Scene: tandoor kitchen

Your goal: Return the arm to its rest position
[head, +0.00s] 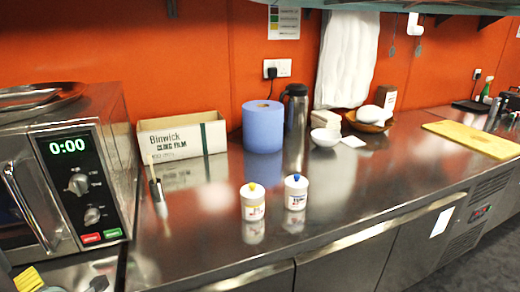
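My gripper does not show clearly in the head view, so I cannot see whether it is open or shut. Two small white jars stand side by side, upright, on the steel counter (190,240). The left jar (252,205) has a yellow knob on its lid, and the right jar (296,195) has a blue knob. Nothing touches either jar.
A microwave (75,170) reading 0:00 stands at left with a metal tray (35,98) on top. Behind are a cling film box (180,138), blue roll (263,125), flask (296,110) and bowls (326,136). A yellow board (475,138) lies right.

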